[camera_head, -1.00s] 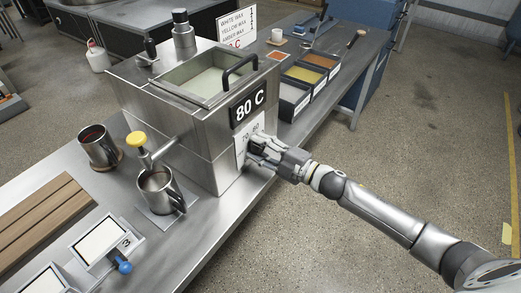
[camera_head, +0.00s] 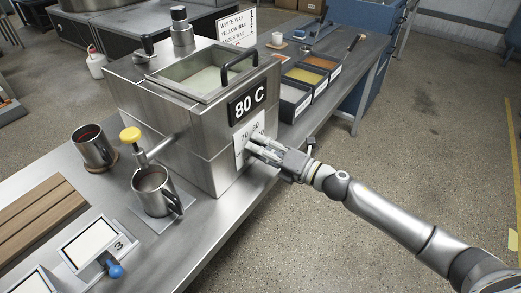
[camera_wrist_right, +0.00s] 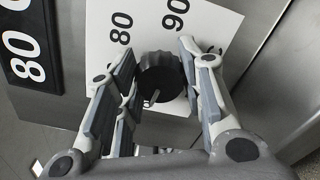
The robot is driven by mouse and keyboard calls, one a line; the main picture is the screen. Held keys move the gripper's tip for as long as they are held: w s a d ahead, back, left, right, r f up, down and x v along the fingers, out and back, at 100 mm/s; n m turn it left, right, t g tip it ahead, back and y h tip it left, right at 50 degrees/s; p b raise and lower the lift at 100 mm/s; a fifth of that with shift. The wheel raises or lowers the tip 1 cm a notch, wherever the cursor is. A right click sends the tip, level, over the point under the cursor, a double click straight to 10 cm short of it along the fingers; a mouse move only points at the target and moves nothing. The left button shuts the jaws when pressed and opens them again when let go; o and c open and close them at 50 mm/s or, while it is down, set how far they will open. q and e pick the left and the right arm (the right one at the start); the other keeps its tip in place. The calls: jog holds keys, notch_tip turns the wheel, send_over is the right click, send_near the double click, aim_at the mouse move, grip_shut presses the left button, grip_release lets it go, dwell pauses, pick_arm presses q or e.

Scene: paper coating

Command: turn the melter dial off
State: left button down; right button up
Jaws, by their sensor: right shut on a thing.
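The melter (camera_head: 190,110) is a steel box with an open tank on top and an 80 C sign (camera_head: 247,104) on its right face. Below the sign is a white dial plate (camera_head: 242,152) with numbers. In the right wrist view the black ridged dial (camera_wrist_right: 160,78) sits on this plate, near the marks 80 and 90, and shows a small pale pointer line. My right gripper (camera_head: 252,146) is at the plate, its fingers on either side of the dial, shut on it; it also shows in the right wrist view (camera_wrist_right: 158,66). My left gripper is not in view.
A mug (camera_head: 155,190) stands under the yellow-knobbed tap (camera_head: 130,134), with another mug (camera_head: 93,146) beyond it. Several wax bins (camera_head: 310,82) stand behind the melter. The floor right of the bench is open.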

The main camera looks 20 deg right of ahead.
jog(key=shift+f+n, duration=0.1)
jog(key=shift+n, duration=0.4)
jog(key=o, duration=1)
jog(key=shift+o, duration=0.2)
jog(key=v, duration=1.2)
